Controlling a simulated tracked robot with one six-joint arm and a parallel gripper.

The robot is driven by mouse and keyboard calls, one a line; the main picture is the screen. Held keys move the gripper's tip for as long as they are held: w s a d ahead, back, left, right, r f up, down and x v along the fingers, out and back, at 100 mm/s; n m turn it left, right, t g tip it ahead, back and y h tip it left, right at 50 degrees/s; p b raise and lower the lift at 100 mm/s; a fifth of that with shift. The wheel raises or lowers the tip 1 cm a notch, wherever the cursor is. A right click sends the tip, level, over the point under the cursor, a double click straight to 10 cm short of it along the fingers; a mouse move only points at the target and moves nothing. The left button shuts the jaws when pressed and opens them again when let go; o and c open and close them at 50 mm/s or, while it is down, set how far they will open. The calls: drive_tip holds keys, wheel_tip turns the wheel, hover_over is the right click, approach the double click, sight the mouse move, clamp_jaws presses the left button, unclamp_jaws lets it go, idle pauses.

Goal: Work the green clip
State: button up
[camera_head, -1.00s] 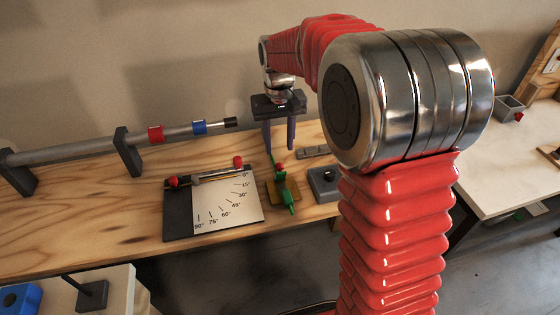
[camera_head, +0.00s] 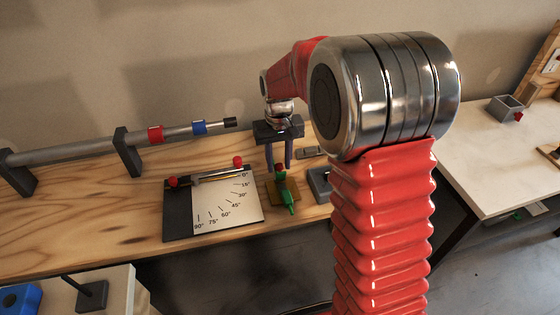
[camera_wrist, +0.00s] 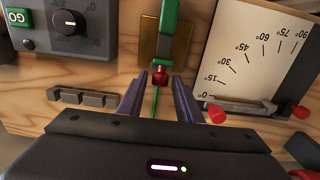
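The green clip (camera_head: 286,194) sits on a small brass-coloured plate (camera_head: 272,194) on the wooden bench, with a red knob (camera_wrist: 159,78) at its end nearest my gripper. In the wrist view the green clip (camera_wrist: 168,40) runs up from the knob, and a thin green strip runs from the knob towards my gripper. My gripper (camera_head: 279,166) points down over the back end of the clip. In the wrist view its two fingers (camera_wrist: 154,92) stand apart, one on each side of the knob's line, with nothing seen between them but the green strip. Contact cannot be told.
An angle board (camera_head: 228,204) with a red-knobbed lever stands left of the clip. A grey box with a dial (camera_wrist: 72,28) is on its other side. A grey segmented bar (camera_wrist: 82,97) lies near the fingers. A rail with red and blue rings (camera_head: 85,146) runs behind.

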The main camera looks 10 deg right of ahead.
sight(281, 176)
drive_tip(key=c, duration=0.7)
drive_tip(key=shift+d, duration=0.2)
clamp_jaws()
drive_tip(key=shift+a, duration=0.1)
drive_tip(key=shift+s+r+t, duration=0.1)
drive_tip(key=shift+s+t, duration=0.05)
drive_tip(key=shift+t, duration=0.15)
drive_tip(key=shift+s, duration=0.15)
drive_tip(key=shift+s+a+t, duration=0.1)
drive_tip(key=shift+s+t, duration=0.45)
drive_tip(key=shift+t, duration=0.45)
drive_tip(key=shift+s+t, duration=0.5)
drive_tip(key=shift+t, duration=0.5)
drive_tip(key=shift+s+f+t, duration=0.25)
drive_tip(key=shift+s+t, duration=0.35)
drive_tip(key=shift+t, duration=0.45)
drive_tip(key=shift+s+f+t, duration=0.2)
drive_tip(key=shift+s+t, duration=0.4)
drive_tip(key=shift+t, duration=0.45)
drive_tip(key=shift+s+f+t, duration=0.1)
drive_tip(key=shift+t, duration=0.2)
drive_tip(key=o, duration=0.9)
unclamp_jaws()
